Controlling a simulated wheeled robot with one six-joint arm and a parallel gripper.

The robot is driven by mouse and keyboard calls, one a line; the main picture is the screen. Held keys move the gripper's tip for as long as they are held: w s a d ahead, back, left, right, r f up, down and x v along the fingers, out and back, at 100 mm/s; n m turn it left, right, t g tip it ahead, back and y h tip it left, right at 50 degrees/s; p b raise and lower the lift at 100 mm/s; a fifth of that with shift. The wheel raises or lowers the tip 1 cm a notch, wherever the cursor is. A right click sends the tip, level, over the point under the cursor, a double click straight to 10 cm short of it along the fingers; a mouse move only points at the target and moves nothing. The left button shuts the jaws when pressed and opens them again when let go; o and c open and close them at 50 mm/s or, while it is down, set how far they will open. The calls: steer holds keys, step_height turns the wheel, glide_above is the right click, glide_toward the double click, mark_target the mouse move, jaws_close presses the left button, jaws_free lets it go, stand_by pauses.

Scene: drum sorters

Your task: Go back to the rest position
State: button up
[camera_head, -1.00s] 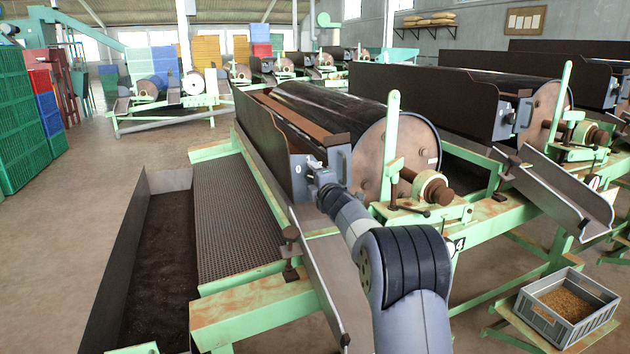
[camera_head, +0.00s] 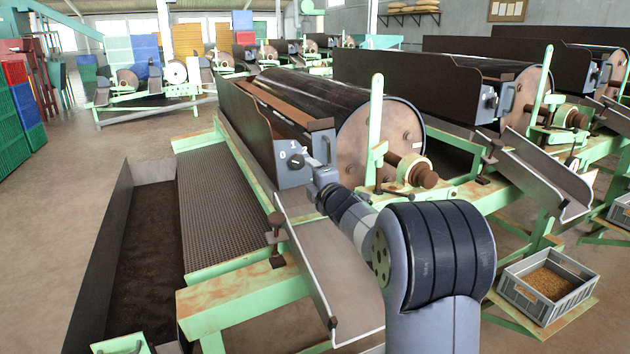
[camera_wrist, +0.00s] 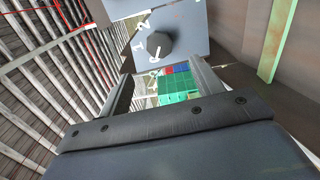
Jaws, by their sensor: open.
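My arm reaches forward in the head view, with my gripper (camera_head: 322,176) close to the right side of a grey control box (camera_head: 291,174) on the front end of the nearest drum sorter (camera_head: 345,110). A dark round knob (camera_head: 296,161) with a numbered dial shows on the box. In the wrist view the knob (camera_wrist: 158,45) is ahead of my gripper (camera_wrist: 160,78), beyond the fingertips. The two fingers are apart with nothing held between them. Whether a fingertip touches the box cannot be told.
A metal chute (camera_head: 325,265) lies beneath my arm. A green post (camera_head: 375,125) and a rusty shaft end (camera_head: 425,178) stand close on the right. A grey bin of grain (camera_head: 547,285) sits low at right. Open floor (camera_head: 85,190) lies at left.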

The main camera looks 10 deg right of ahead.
mark_target(298, 163)
steer(key=shift+s+d, duration=0.1)
steer(key=shift+s, duration=0.5)
steer(key=shift+w+a+p, duration=0.15)
steer(key=shift+w+a, duration=0.2)
steer(key=shift+w, duration=1.45)
steer(key=shift+w+a+p, duration=0.1)
steer(key=shift+w+a, duration=0.25)
steer(key=shift+w, duration=1.4)
steer(key=shift+w+a+p, duration=0.15)
steer(key=shift+w+a, duration=0.2)
steer(key=shift+w, duration=1.45)
steer(key=shift+s, duration=0.1)
